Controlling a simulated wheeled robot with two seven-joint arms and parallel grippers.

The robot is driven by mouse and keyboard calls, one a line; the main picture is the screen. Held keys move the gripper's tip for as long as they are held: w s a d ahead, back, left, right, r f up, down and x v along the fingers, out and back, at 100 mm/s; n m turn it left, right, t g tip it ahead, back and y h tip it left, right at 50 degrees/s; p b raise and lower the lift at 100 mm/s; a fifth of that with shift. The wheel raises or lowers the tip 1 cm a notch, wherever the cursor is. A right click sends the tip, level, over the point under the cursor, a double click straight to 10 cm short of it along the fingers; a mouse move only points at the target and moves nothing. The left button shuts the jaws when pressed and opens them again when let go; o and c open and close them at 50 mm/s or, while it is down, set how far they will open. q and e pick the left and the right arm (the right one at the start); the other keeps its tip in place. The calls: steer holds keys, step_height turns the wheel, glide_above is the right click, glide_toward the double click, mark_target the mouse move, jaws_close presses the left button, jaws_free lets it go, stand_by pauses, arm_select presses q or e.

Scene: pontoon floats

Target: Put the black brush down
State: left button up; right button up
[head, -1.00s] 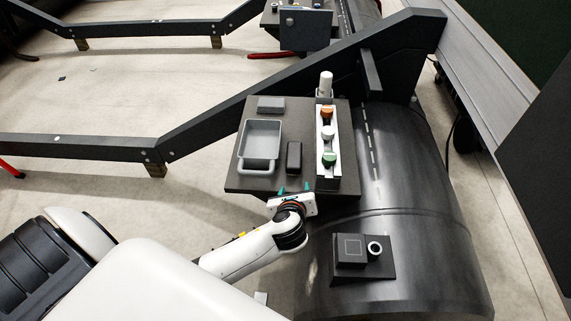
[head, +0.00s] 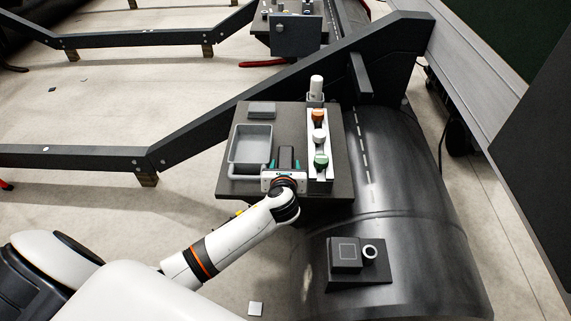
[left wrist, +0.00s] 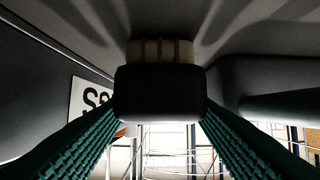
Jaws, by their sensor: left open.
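The black brush (head: 286,156) is on the dark board (head: 223,183), between the grey tray and the bottle rack. In the left wrist view the brush (left wrist: 160,95) shows as a dark block with pale bristles against the dark grey surface. My left gripper (head: 285,164) is open, with its teal fingers on either side of the brush. In the left wrist view both fingers (left wrist: 160,120) reach up along the brush's two sides; I cannot tell whether they touch it. My right gripper is not in view.
A grey tray (head: 251,146) stands left of the brush. Right of it a white rack holds bottles with orange, white and green (head: 321,160) caps. A grey block (head: 262,109) lies behind. A black float (head: 400,190) and a dark beam (head: 290,75) are nearby.

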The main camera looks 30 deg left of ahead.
mark_target(286, 162)
arm_select(q)
steer(key=shift+x, duration=1.2)
steer(key=c, duration=0.9)
steer(key=shift+o, duration=0.2)
step_height(286, 162, up, 9)
steer(key=shift+f+p, duration=0.1)
steer(key=shift+p, duration=0.9)
steer(key=shift+s+d+r, duration=0.1)
steer(key=shift+r, duration=0.7)
steer(key=s+d+r+m+t+h+p, duration=0.1)
steer(key=s+d+r+m+h+p, duration=0.2)
steer(key=s+d+r, duration=0.6)
steer(key=s+r+m+h, duration=0.2)
steer(key=s+h, duration=0.1)
steer(key=s, duration=0.1)
steer(key=shift+d+r+p, duration=0.2)
steer(key=shift+r+p, duration=0.05)
steer(key=shift+p, duration=0.1)
